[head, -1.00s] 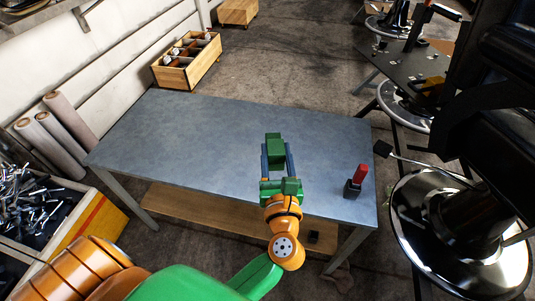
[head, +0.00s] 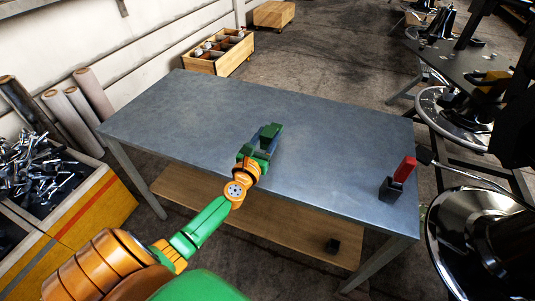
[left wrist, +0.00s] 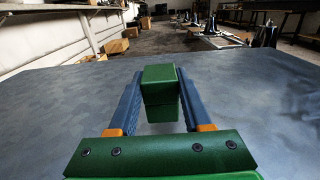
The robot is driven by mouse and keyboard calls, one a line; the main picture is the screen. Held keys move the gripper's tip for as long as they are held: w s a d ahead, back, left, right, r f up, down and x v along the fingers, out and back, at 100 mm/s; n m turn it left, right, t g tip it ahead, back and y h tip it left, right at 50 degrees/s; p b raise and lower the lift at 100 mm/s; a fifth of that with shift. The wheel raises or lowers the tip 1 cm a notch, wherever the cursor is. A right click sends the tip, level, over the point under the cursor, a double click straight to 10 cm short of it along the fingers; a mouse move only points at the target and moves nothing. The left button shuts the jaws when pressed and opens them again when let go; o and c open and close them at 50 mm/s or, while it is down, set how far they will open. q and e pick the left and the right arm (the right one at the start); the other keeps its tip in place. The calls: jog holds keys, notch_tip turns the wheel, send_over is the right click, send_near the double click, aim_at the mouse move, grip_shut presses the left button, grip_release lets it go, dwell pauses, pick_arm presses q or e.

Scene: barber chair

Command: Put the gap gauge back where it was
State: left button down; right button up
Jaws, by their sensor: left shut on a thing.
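My left gripper (head: 264,141) is over the middle of the blue-grey table (head: 330,135). Its blue fingers are shut on a green block, the gap gauge (head: 271,130). In the left wrist view the gauge (left wrist: 159,88) sits between the fingertips (left wrist: 160,76) and looks like two stacked green parts. It is near the tabletop, but I cannot tell whether it touches. My right gripper is not in view.
A red and black object (head: 398,180) stands near the table's right end. A small black block (head: 333,245) lies on the wooden lower shelf (head: 290,225). A compartmented wooden box (head: 218,51) is behind the table. The tabletop's left part is clear.

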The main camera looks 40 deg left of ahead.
aim_at(266, 148)
pick_arm(q)
notch_tip(266, 148, down, 4)
jog(key=shift+a+r+b, duration=0.1)
jog(key=shift+r+b, duration=0.1)
jog(key=shift+b, duration=0.7)
jog(key=shift+r, duration=0.2)
jog(key=shift+f, duration=0.15)
jog(key=shift+c, duration=1.7)
grip_release()
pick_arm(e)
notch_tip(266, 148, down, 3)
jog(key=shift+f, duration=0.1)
